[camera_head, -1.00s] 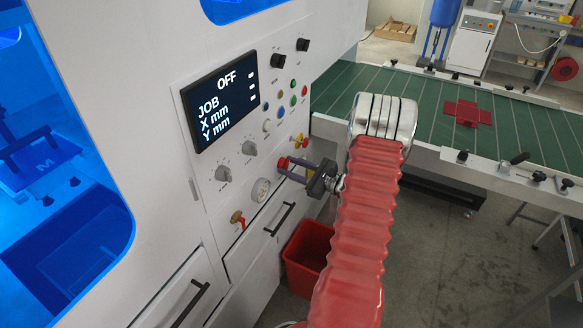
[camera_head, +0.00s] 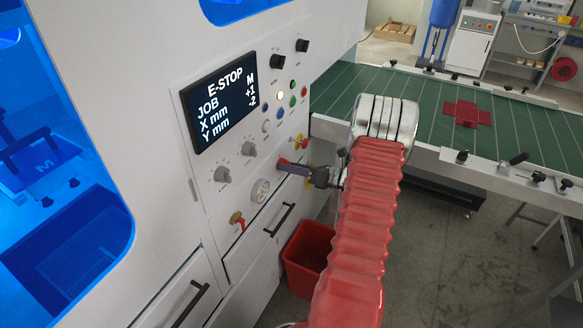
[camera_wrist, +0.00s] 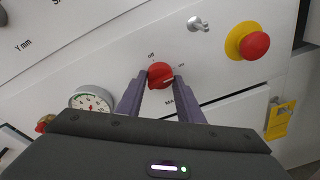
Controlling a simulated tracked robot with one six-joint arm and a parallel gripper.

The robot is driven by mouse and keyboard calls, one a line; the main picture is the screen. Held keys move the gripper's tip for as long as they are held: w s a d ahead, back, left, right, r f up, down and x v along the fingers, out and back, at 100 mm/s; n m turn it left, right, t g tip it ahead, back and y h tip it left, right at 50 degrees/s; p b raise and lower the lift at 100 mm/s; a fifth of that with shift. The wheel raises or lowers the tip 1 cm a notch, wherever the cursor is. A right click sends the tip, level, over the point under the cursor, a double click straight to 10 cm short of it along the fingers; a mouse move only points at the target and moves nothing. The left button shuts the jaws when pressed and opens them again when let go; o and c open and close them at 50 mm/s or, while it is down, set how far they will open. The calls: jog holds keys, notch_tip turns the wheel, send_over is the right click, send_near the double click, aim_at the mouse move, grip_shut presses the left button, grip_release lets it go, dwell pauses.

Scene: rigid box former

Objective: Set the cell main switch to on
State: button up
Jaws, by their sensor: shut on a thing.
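The red main switch knob (camera_wrist: 160,74) is on the white cell panel, with an "off" label above it and another label at its right. A light mark on the knob lies toward the right-hand label. My gripper (camera_wrist: 161,79) is shut on the knob, one purple finger on each side. In the head view my gripper (camera_head: 285,170) reaches the panel from the right, and only a little red of the switch (camera_head: 283,161) shows.
A red emergency-stop button (camera_wrist: 255,45) on a yellow base sits right of the switch. A gauge (camera_head: 260,190), a red-handled valve (camera_head: 238,218) and a drawer handle (camera_head: 280,219) are nearby. A red bin (camera_head: 307,255) stands below; the green conveyor (camera_head: 350,85) is behind.

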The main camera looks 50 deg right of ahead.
jog(key=shift+m, duration=0.4)
jog(key=o, duration=1)
jog(key=v, duration=1.3)
jog(key=shift+s+d+r, duration=0.1)
jog(key=shift+s+d, duration=0.05)
jog(key=shift+s, duration=0.2)
